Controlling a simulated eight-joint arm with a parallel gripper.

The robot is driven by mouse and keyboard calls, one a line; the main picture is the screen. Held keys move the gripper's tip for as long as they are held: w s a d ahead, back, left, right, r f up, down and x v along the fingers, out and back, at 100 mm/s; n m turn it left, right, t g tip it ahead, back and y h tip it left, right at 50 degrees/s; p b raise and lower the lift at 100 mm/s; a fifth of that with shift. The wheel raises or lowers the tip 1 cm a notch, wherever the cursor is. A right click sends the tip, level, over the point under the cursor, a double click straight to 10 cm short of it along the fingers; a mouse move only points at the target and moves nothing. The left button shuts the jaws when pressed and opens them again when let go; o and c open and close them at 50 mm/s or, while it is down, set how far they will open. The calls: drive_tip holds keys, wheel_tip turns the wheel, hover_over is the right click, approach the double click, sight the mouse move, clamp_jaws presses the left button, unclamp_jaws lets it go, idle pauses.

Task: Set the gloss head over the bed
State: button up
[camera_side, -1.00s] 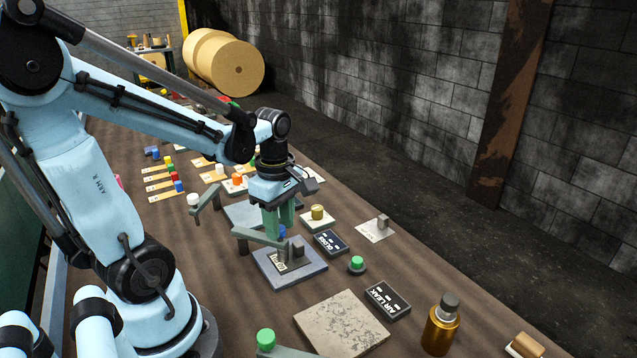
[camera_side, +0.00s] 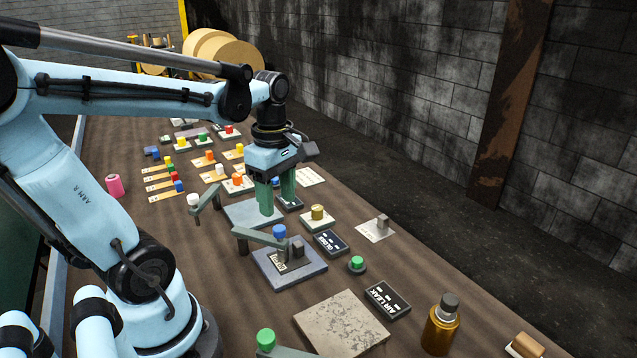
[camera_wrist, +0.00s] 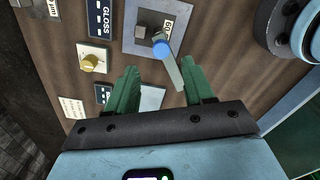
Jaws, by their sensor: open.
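The gloss head is a grey-green swing arm (camera_side: 258,238) with a blue knob (camera_side: 279,231) at its end. Its end stands over the blue-grey square bed (camera_side: 313,271), above a small lettered card (camera_side: 279,263) and beside a grey block (camera_side: 298,250). The wrist view also shows the knob (camera_wrist: 161,49), the arm (camera_wrist: 174,74) and the bed (camera_wrist: 128,38). My gripper (camera_side: 277,203) is open and empty, above and behind the knob, apart from it. In the wrist view its green fingers (camera_wrist: 160,88) are spread, with the knob beyond their tips.
A second swing arm (camera_side: 205,202) stands by another plate (camera_side: 240,211) behind. The gloss sign (camera_side: 331,243), a yellow-knob plate (camera_side: 317,217) and a green button (camera_side: 356,264) lie to the right. A stone slab (camera_side: 340,324) and gold bottle (camera_side: 441,325) are in front.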

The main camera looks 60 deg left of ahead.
wheel_tip(320, 180, up, 6)
idle(0.4)
drive_tip(key=w+d+f+m+t, duration=0.2)
drive_tip(key=d+m, duration=0.3)
drive_tip(key=m, duration=0.6)
drive_tip(key=w+d+f+m+t, duration=0.2)
drive_tip(key=d+f+m+t, duration=0.2)
drive_tip(key=m, duration=0.7)
drive_tip(key=shift+w+d+f+m+t, duration=0.2)
drive_tip(key=shift+d+m+t, duration=0.1)
drive_tip(key=shift+d+t, duration=0.35)
drive_tip(key=shift+s, duration=0.1)
